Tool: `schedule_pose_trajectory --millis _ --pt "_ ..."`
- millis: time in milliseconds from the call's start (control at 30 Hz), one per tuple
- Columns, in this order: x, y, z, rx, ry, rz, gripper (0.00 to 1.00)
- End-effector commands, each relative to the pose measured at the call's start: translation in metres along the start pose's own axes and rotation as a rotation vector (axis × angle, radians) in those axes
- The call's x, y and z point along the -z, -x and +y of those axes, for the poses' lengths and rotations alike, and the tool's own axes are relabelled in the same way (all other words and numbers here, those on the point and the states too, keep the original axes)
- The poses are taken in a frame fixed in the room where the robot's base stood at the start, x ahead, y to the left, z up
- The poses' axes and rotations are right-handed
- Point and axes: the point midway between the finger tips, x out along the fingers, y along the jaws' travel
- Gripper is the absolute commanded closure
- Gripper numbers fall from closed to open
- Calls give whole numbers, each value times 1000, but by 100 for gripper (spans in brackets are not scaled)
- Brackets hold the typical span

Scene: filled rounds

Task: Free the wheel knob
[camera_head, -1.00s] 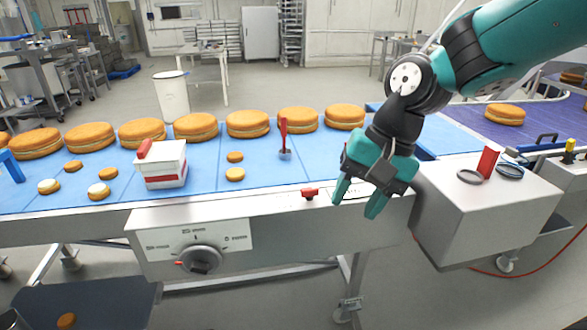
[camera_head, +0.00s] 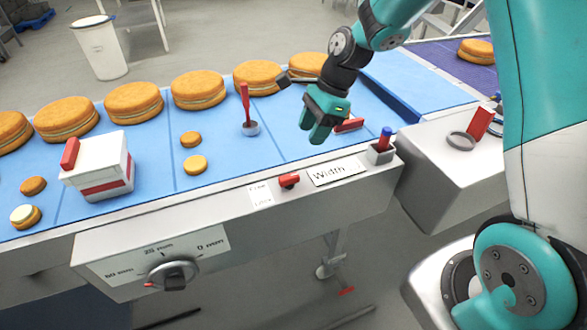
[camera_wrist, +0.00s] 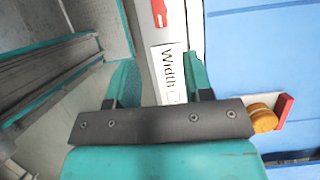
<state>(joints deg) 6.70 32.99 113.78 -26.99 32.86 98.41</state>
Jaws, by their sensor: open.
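A small red lever (camera_head: 289,181) sits on the front rail beside a white label (camera_head: 261,195) that seems to read Free and Lock. I cannot tell which word the lever points to. The lever also shows in the wrist view (camera_wrist: 159,12), at the top. My gripper (camera_head: 314,132) is open and empty, raised near the rail, right of the lever. The wrist view shows its fingers (camera_wrist: 162,85) over the Width label.
A Width label (camera_head: 338,172) lies right of the lever. A blue-and-red stub (camera_head: 384,142) stands on the rail's right end. An upright red stick (camera_head: 246,108) and round cakes (camera_head: 198,89) are on the blue belt. A white-and-red box (camera_head: 103,167) stands left.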

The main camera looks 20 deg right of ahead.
Motion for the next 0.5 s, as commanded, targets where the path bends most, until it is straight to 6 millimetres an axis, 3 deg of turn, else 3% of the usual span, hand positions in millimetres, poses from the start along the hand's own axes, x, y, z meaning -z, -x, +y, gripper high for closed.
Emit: schedule_pose_trajectory --millis 300,500 --pt "-4 -75 2 -10 6 2 53" --pt "-3 -112 2 -7 5 1 53"
